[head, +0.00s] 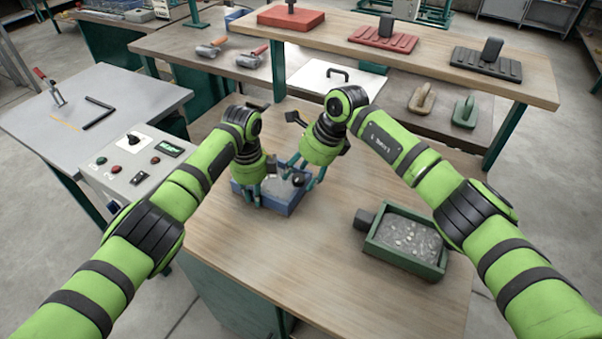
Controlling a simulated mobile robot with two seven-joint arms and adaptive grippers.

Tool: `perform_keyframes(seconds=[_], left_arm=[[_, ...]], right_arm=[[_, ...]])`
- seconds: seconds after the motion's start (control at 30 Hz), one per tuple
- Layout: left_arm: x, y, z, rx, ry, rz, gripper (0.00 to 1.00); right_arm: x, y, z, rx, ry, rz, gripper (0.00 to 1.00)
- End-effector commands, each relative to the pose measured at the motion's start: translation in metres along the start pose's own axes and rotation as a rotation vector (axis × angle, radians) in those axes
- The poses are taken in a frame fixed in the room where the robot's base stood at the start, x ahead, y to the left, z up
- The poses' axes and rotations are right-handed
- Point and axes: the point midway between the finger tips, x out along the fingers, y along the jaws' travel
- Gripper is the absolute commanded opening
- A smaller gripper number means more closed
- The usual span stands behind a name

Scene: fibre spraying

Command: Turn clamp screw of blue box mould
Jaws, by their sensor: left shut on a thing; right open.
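The blue box mould (281,207) sits on the wooden table, with grey material inside. My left gripper (257,190) is at the mould's left side and looks shut on its wall; the exact contact is partly hidden. My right gripper (303,177) is open above the mould's right part, its fingers spread around a small dark knob (298,180). This knob may be the clamp screw; it is too small to be sure.
A green box mould (405,268) with grey, speckled filling stands to the right on the table, a dark block at its left end. A control box (138,160) is at the left. A raised shelf (420,62) with red and black tools runs behind. The table front is clear.

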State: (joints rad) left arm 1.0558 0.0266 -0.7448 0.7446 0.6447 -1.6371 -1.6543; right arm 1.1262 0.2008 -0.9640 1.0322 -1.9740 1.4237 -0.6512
Motion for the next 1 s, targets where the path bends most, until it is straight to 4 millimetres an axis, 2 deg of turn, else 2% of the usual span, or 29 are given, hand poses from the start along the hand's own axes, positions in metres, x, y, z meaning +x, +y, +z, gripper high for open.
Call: perform_keyframes(seconds=[0.1, 0.37, 0.4, 0.47, 0.5, 0.53, 1.0], left_arm=[[-0.0006, -0.0005, 0.0004, 0.0, -0.001, -0.002, 0.0], [-0.0007, -0.0005, 0.0005, 0.0, -0.001, -0.002, 0.0], [-0.0007, -0.0005, 0.0005, 0.0, -0.001, -0.002, 0.0], [-0.0007, -0.0005, 0.0005, 0.0, -0.001, -0.002, 0.0], [-0.0007, -0.0005, 0.0005, 0.0, -0.001, -0.002, 0.0], [-0.0007, -0.0005, 0.0005, 0.0, -0.001, -0.002, 0.0], [-0.0009, -0.0007, -0.0013, 0.004, 0.001, -0.001, 0.0]], right_arm=[[0.007, 0.0001, -0.0002, 0.0, 0.0, 0.0, 0.56], [0.0083, -0.0001, -0.0002, 0.0, 0.0, -0.001, 0.56], [0.0083, 0.0, -0.0002, 0.0, 0.0, -0.001, 0.52], [0.0082, 0.0, -0.0002, 0.0, 0.0, 0.0, 0.28], [0.0082, 0.0, -0.0002, 0.0, 0.0, 0.0, 0.12], [0.0082, 0.0, -0.0001, 0.0, -0.001, -0.001, 0.02], [0.0073, -0.0003, 0.0016, 0.055, -0.004, -0.029, 0.02]])
